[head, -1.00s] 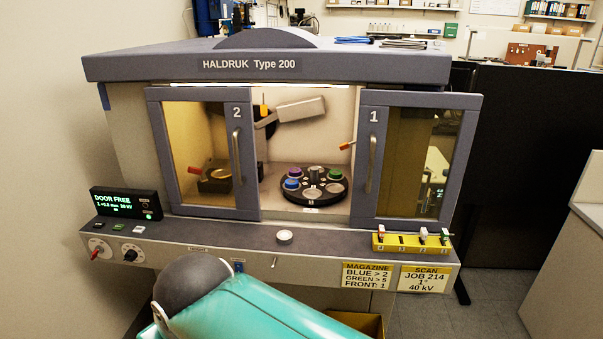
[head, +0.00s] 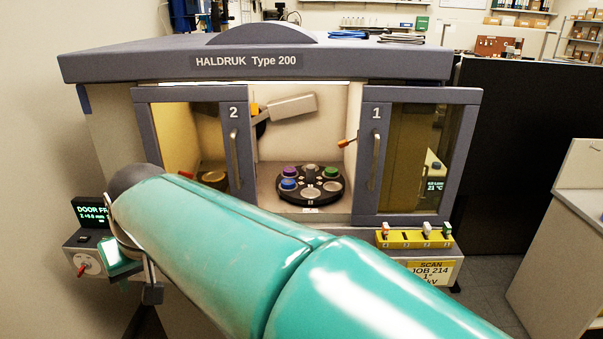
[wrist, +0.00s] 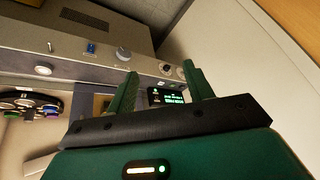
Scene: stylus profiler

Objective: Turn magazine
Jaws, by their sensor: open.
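The magazine (head: 310,181) is a round black turntable with a centre knob, on the floor of the cabinet. It carries purple (head: 289,172), green (head: 331,173) and blue (head: 288,184) pieces, with pale empty-looking places towards the front. It also shows at the left edge of the wrist view (wrist: 28,103). My gripper (wrist: 161,72) is open and empty in the wrist view, outside the cabinet near the control panel (wrist: 165,68), well away from the magazine. In the head view my arm hides much of the front ledge.
Door 2 (head: 236,165) and door 1 (head: 373,165) stand either side of an opening onto the magazine. An orange-tipped lever (head: 347,142) projects at the opening's right. A yellow rack (head: 410,240) with small plugs sits on the right ledge. A display (head: 90,212) is partly covered.

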